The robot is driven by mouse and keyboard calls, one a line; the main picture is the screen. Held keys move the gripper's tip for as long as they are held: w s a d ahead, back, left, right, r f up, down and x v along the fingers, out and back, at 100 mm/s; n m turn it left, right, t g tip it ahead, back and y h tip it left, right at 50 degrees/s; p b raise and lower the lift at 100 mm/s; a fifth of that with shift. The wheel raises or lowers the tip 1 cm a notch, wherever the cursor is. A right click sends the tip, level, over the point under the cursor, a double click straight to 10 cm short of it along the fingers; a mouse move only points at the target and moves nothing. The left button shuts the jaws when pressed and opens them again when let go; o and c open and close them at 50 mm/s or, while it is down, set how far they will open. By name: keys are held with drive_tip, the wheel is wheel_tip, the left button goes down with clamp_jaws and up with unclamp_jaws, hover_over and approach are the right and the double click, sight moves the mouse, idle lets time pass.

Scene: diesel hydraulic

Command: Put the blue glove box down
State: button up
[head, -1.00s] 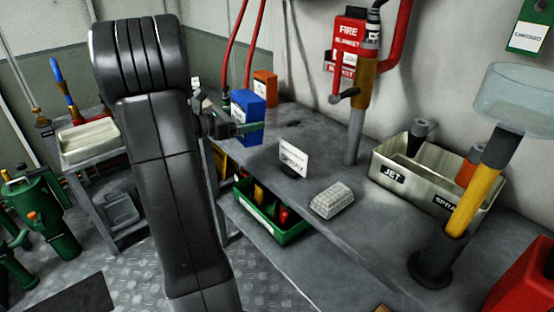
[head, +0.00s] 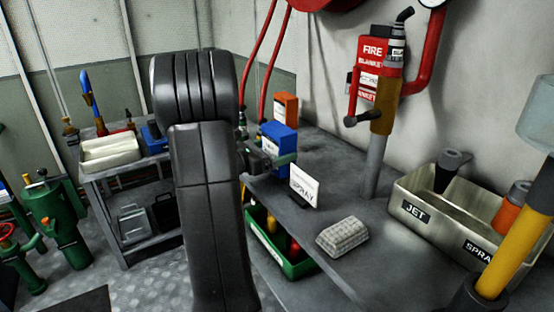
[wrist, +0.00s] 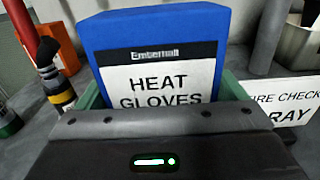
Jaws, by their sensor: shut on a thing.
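The blue glove box (head: 279,137) is at the back left part of the grey bench in the head view. In the wrist view the box (wrist: 160,35) stands upright, its white "HEAT GLOVES" label facing the camera. My gripper (head: 279,161) is shut on it, with green fingers on its left and right sides in the wrist view (wrist: 163,95). The lower part of the box is hidden behind the gripper body, so I cannot tell whether its base touches the bench.
An orange box (head: 286,106) stands just behind. A white spray sign (head: 304,187) is close on the right, with a grey ribbed block (head: 342,238) nearer. A striped nozzle (wrist: 52,70) stands left of the box. A JET/SPRAY tray (head: 415,208) is farther right.

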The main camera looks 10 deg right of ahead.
wheel_tip(320, 180, down, 2)
drive_tip(key=shift+f, duration=0.1)
drive_tip(key=o, duration=0.9)
drive_tip(key=p+v, duration=0.1)
drive_tip(key=v, duration=1.1)
